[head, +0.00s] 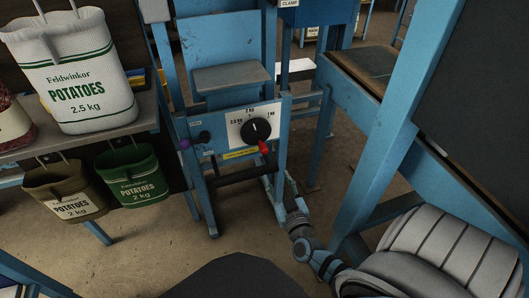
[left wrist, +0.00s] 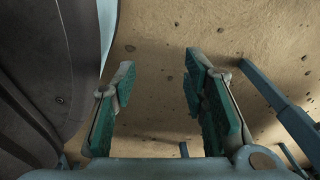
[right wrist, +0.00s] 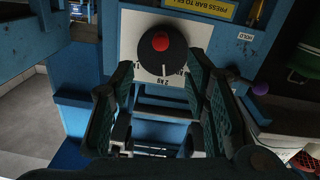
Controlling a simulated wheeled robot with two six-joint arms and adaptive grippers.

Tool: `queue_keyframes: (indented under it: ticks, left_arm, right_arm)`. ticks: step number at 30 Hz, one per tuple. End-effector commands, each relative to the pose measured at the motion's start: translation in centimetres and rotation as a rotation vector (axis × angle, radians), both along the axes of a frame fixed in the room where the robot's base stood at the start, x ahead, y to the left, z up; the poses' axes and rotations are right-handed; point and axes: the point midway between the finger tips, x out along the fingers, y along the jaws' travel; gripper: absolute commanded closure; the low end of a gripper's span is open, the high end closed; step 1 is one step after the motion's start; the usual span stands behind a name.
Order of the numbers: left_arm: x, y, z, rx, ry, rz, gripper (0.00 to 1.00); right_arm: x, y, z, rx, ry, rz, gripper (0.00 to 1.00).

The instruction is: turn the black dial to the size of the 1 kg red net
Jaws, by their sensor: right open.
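The black dial (head: 256,130) sits on a white scale plate (head: 235,133) on the blue machine's front. Labels run 2.5 kg at left, 2 kg at top and 1 kg at right. Its white mark points up at 2 kg. A red knob (head: 264,147) sticks out from the dial. In the right wrist view the dial (right wrist: 164,62) appears upside down, beyond my fingers. My right gripper (head: 279,186) is open and empty, below and apart from the dial. A red net (head: 15,124) shows at the left edge, its size not readable. My left gripper (left wrist: 162,88) is open and empty above the floor.
A purple knob (head: 184,143) is left of the plate. A dark bar (head: 244,174) runs below it. A white potato sack (head: 74,75) stands on the left shelf; brown (head: 71,190) and green (head: 134,177) sacks hang beneath. A blue post (head: 378,150) rises at right.

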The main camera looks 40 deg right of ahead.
Motion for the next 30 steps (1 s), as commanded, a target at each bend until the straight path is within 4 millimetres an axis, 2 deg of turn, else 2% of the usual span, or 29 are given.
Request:
queue_keyframes:
  ticks: [9,13,18,25,30]
  left_arm:
    - [5.2,-2.0,-1.3,-0.041,-0.101,0.04,0.6]
    - [6.9,-2.7,-1.4,-0.059,-0.132,0.058,0.6]
    - [7.8,-3.1,-1.2,-0.07,-0.149,0.067,0.6]
    - [7.9,-3.2,-1.1,-0.071,-0.15,0.067,0.6]
    - [7.9,-3.2,-1.1,-0.071,-0.15,0.067,0.6]
  right_arm:
    - [8.4,-3.0,-0.2,-0.001,-0.001,0.004,0.57]
    - [10.6,-3.9,-0.2,0.001,0.002,0.005,0.57]
    - [11.8,-4.4,0.1,0.0,0.003,0.006,0.57]
    - [11.9,-4.3,0.2,0.0,0.004,0.005,0.59]
    - [11.9,-4.3,0.2,0.001,0.005,0.006,0.86]
